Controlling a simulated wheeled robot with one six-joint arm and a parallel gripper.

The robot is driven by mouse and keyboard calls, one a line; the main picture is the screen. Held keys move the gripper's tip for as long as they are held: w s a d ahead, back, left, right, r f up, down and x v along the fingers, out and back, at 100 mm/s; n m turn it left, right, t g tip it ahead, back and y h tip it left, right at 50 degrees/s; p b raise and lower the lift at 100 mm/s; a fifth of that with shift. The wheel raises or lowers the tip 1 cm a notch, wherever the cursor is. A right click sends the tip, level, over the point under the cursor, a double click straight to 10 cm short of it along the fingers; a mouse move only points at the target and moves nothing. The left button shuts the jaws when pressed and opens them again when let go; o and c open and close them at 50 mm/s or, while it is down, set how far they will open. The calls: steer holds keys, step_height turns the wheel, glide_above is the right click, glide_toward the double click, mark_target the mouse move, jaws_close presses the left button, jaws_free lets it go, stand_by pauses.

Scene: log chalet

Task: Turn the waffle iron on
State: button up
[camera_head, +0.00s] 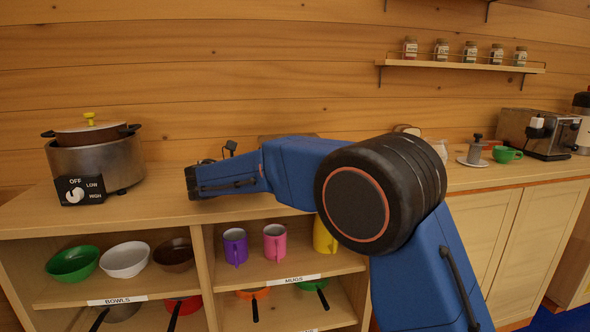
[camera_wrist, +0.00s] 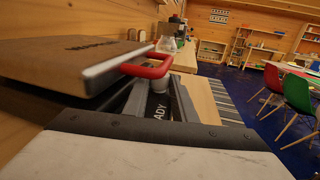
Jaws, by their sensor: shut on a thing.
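The waffle iron (camera_wrist: 85,62) fills the left of the wrist view, with a brown lid top, a grey edge and a red handle (camera_wrist: 150,68). Its lid looks closed or nearly so. A dark front panel with the letters "ADY" (camera_wrist: 158,108) shows below the handle. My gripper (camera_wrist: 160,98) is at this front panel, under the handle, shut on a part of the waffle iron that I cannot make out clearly. In the head view my blue arm hides the gripper and most of the waffle iron; only a strip of its lid (camera_head: 288,137) shows.
A pot cooker (camera_head: 98,162) with an OFF/LOW/HIGH dial stands on the counter's left. A toaster (camera_head: 535,134), a green cup (camera_head: 506,154) and a saucer (camera_head: 472,162) are on the right. Bowls and mugs (camera_head: 275,242) fill the shelves below. Chairs (camera_wrist: 298,92) stand beyond.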

steer(key=shift+w+m+g+h, duration=0.1)
steer(key=shift+m+g+h, duration=0.25)
steer(key=shift+g, duration=0.25)
steer(key=o, duration=1)
steer(key=shift+o, duration=0.2)
steer(key=shift+t, duration=0.3)
